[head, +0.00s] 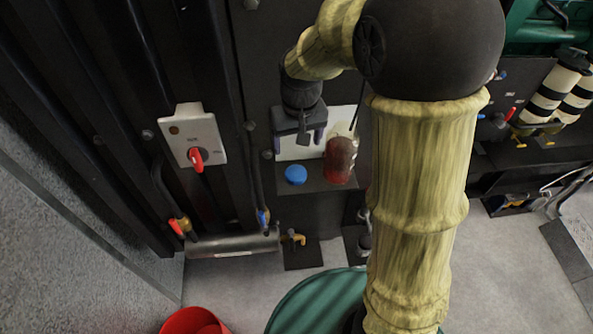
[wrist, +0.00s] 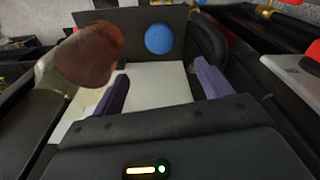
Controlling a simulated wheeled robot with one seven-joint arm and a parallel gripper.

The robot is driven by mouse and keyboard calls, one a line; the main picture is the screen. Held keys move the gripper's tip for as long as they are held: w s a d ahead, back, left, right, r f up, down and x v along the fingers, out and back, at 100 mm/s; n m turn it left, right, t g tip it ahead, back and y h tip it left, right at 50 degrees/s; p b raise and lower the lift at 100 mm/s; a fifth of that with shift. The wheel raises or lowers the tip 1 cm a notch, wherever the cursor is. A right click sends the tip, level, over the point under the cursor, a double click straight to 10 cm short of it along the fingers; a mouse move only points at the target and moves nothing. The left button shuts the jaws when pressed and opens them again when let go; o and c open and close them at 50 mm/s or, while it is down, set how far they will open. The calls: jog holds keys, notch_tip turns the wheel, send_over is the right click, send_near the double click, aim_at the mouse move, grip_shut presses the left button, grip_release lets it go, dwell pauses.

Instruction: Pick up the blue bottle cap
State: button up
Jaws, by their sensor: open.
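The blue bottle cap (head: 296,174) lies on a dark shelf, left of a red translucent bottle (head: 340,160). In the wrist view the blue cap (wrist: 159,38) shows beyond my fingers, near the far part of the dark surface. My gripper (head: 301,138) is open and empty, above and behind the cap in the head view. Its two purple-grey fingers (wrist: 160,84) stand apart in the wrist view, with a white sheet or plate between and below them. The bottle (wrist: 84,60) is at the left of the wrist view, close to the left finger.
The white panel (head: 298,147) lies behind the cap. A grey switch box with a red knob (head: 195,157) is mounted at left. A hose (head: 256,185) hangs between it and the shelf. A red bucket (head: 193,322) and green round object (head: 310,305) stand below.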

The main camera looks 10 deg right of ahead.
jog(key=p, duration=0.1)
send_over(296, 172)
jog(key=f, duration=0.5)
jog(key=shift+s+a+f, duration=0.15)
jog(key=shift+s+f, duration=0.05)
jog(key=shift+f, duration=0.45)
jog(key=shift+f, duration=0.1)
jog(key=shift+f+p, duration=0.3)
jog(key=shift+p, duration=0.15)
jog(key=shift+w+f+p, duration=0.15)
jog(key=shift+f+p, duration=0.7)
jog(key=shift+f, duration=1.4)
jog(key=c, duration=1.1)
